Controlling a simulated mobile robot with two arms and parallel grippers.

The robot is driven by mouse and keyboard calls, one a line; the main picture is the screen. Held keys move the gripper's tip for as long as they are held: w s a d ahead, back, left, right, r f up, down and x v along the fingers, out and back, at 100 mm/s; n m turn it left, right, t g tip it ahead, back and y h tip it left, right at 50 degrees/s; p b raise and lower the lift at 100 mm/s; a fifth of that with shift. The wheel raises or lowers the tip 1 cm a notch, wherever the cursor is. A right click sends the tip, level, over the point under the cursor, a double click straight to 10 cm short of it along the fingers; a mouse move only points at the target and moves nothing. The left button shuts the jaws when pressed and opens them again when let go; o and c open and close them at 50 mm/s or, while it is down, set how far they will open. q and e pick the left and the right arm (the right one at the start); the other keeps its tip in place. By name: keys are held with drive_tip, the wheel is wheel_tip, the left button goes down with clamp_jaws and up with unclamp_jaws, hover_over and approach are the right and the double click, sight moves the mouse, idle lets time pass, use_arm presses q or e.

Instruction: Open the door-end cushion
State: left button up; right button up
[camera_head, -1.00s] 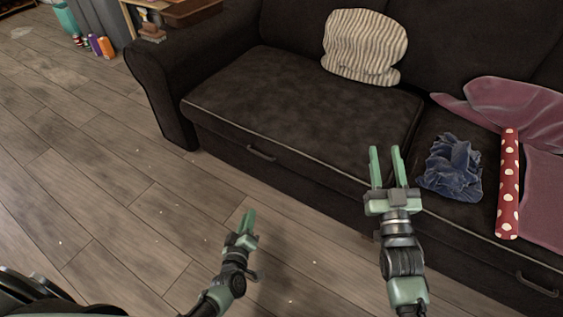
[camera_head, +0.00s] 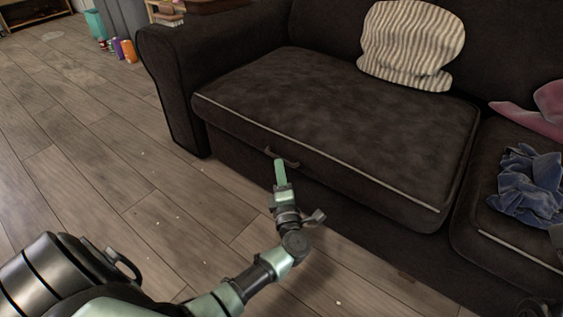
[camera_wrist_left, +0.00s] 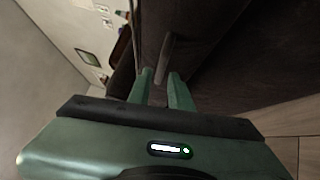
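The dark seat cushion (camera_head: 340,110) at the left end of the sofa lies flat and closed, with a light piping line along its front edge. A small bar handle (camera_head: 290,163) is on its front. My left gripper (camera_head: 280,168) is at the handle's left part in the head view; contact cannot be told there.
A striped pillow (camera_head: 410,45) stands at the back of this cushion. A crumpled blue cloth (camera_head: 530,185) and a pink blanket (camera_head: 540,112) lie on the cushion to the right. Wooden floor (camera_head: 110,160) is open at left; cans (camera_head: 128,50) stand near the back.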

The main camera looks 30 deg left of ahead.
sight(278, 157)
use_arm(q)
drive_tip(key=shift+b+x, duration=0.8)
drive_tip(key=shift+x, duration=1.75)
drive_tip(key=shift+f, duration=0.1)
clamp_jaws()
